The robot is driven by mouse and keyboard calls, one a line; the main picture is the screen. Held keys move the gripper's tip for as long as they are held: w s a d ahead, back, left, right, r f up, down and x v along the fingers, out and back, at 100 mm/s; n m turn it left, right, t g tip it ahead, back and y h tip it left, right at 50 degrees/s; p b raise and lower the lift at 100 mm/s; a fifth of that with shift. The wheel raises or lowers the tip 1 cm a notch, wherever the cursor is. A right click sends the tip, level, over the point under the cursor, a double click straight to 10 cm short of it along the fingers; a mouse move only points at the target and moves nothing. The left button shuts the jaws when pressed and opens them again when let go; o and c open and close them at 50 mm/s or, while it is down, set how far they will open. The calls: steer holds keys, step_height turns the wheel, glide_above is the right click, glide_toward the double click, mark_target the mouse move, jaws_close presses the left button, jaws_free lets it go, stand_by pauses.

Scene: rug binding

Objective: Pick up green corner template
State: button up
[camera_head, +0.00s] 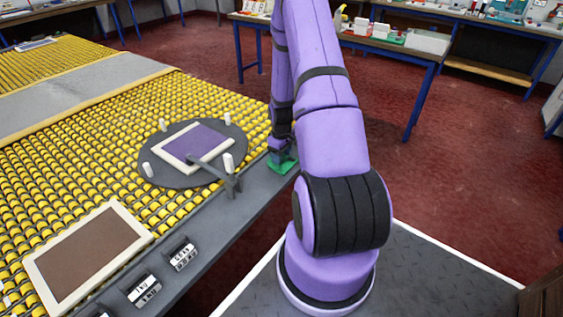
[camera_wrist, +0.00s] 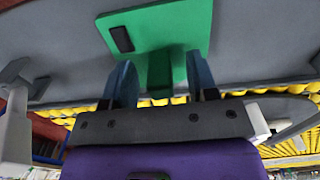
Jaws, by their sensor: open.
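The green corner template (camera_head: 283,162) lies on the grey edge strip of the roller table in the head view, partly hidden by my arm. In the wrist view the template (camera_wrist: 180,30) is a flat green plate with a dark rectangular patch and a green upright tab (camera_wrist: 160,75). My gripper (camera_wrist: 160,85) is open, with one blue-grey finger on each side of the tab. I cannot tell whether either finger touches it. In the head view my gripper (camera_head: 281,150) is just above the template and mostly hidden by my wrist.
A dark round turntable (camera_head: 180,182) with white pegs and a purple-centred rug (camera_head: 196,142) stands left of the template. A grey lever (camera_head: 226,177) juts towards the strip. A brown framed rug (camera_head: 85,255) and small labelled blocks (camera_head: 180,254) lie nearer.

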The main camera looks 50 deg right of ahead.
steer(key=shift+f, duration=0.3)
steer(key=shift+c, duration=0.2)
jaws_close()
steer(key=shift+r, duration=0.1)
